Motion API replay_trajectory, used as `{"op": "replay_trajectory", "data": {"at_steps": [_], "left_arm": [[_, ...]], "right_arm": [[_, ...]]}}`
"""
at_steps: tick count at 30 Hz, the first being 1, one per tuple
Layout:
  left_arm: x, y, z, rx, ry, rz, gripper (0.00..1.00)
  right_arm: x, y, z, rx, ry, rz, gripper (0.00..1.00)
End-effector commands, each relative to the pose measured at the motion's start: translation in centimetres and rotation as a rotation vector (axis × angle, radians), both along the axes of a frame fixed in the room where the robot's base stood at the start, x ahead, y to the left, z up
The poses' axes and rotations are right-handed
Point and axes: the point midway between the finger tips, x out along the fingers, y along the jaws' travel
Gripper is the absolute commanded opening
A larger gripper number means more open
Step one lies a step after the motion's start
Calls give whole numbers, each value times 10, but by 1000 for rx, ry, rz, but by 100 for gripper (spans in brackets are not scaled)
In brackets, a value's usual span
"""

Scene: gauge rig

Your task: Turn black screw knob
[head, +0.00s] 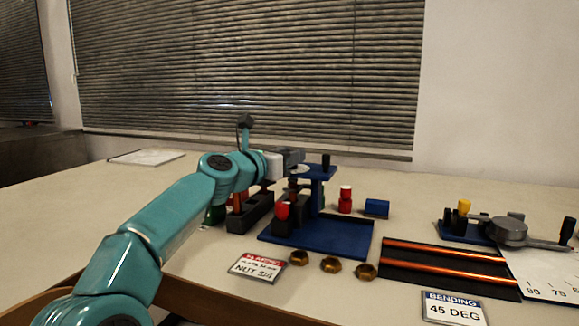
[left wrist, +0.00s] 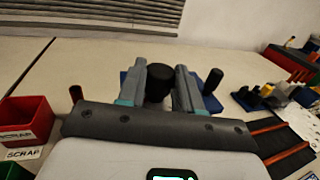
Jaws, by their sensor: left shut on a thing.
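The black screw knob (left wrist: 158,82) sits between the two fingers of my left gripper (left wrist: 160,90) in the left wrist view. My left gripper (head: 297,160) is shut on it, above the blue rig (head: 340,244) in the head view. In the head view the gripper hides the held knob. A second black knob or post (head: 326,160) stands on the rig's raised blue arm, just right of the gripper; it also shows in the left wrist view (left wrist: 213,79). My right gripper is not in view.
A red knob (head: 282,211) stands at the rig's front left, near a dark slotted block (head: 250,214). A red cylinder (head: 345,200) and blue block (head: 376,207) stand behind right. Brass nuts (head: 330,265) lie in front. A grey bender (head: 510,231) and copper tubes (head: 445,252) are right.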

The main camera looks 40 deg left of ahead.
Motion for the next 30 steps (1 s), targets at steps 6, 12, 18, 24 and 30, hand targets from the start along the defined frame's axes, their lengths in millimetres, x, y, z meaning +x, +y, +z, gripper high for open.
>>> {"op": "replay_trajectory", "data": {"at_steps": [6, 12, 18, 24, 30], "left_arm": [[0, 1, -2, 2, 1, -35, 4], [0, 1, -2, 3, 0, -41, 4], [0, 0, -2, 3, 1, -41, 4], [0, 0, -2, 2, 0, -40, 60], [-2, 0, -1, 2, -2, -40, 60]], "right_arm": [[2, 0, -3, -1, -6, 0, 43], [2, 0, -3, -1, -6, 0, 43], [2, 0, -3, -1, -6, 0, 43], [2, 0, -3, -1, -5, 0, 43], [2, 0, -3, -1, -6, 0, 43]]}}
